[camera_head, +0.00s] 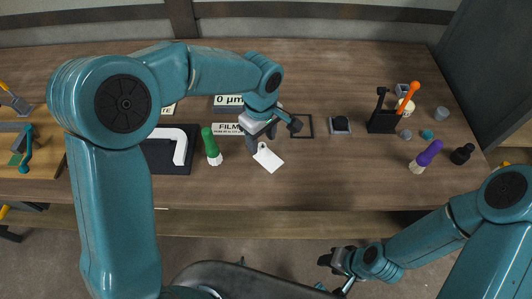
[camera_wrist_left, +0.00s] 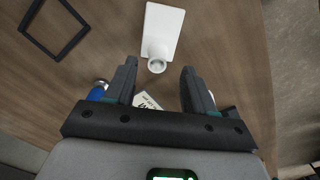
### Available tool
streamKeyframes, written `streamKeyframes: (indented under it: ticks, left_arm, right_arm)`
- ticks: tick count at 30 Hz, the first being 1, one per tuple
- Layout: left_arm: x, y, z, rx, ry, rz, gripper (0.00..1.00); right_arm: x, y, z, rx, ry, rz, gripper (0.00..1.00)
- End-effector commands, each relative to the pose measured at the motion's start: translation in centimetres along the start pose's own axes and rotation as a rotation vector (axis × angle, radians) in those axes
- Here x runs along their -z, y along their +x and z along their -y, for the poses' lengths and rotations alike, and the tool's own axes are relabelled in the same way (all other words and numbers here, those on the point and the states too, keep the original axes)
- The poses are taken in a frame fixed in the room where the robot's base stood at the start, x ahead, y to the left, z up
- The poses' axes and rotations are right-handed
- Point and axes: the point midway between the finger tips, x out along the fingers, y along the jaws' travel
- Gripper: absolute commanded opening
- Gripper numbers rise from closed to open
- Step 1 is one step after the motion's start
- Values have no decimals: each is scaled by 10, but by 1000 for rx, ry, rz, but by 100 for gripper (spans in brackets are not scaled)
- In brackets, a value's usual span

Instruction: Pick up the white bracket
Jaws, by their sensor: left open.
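The white bracket (camera_head: 268,159) appears as a flat white plate with a round raised end, lying on the wooden table near its front edge. In the left wrist view the white bracket (camera_wrist_left: 164,30) has its round end near the space between the fingertips. My left gripper (camera_head: 262,138) is open and empty, just behind the bracket in the head view. Its two fingers (camera_wrist_left: 159,72) are apart in the wrist view; contact with the bracket is not visible. My right gripper (camera_head: 335,260) hangs low in front of the table, and its jaws are unclear.
A green-and-white bottle (camera_head: 210,147) stands left of the bracket, beside a black plate (camera_head: 160,152) with a white angled piece. A thin black frame (camera_head: 302,126) lies to the right. A black holder (camera_head: 382,121) and purple bottle (camera_head: 427,156) are farther right. Front-centre table space is clear.

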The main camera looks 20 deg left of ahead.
Motion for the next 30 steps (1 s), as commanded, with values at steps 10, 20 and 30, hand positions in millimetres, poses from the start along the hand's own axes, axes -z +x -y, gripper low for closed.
streamKeyframes:
  ticks: [10,20,30]
  left_arm:
    - [-1,41,-4,1,0,0,54]
    - [0,41,-4,1,0,0,5]
    - [0,40,-4,0,0,0,0]
  right_arm:
    - [0,-8,3,0,0,0,43]
    - [0,-7,3,0,0,0,43]
    - [0,-7,3,0,0,0,43]
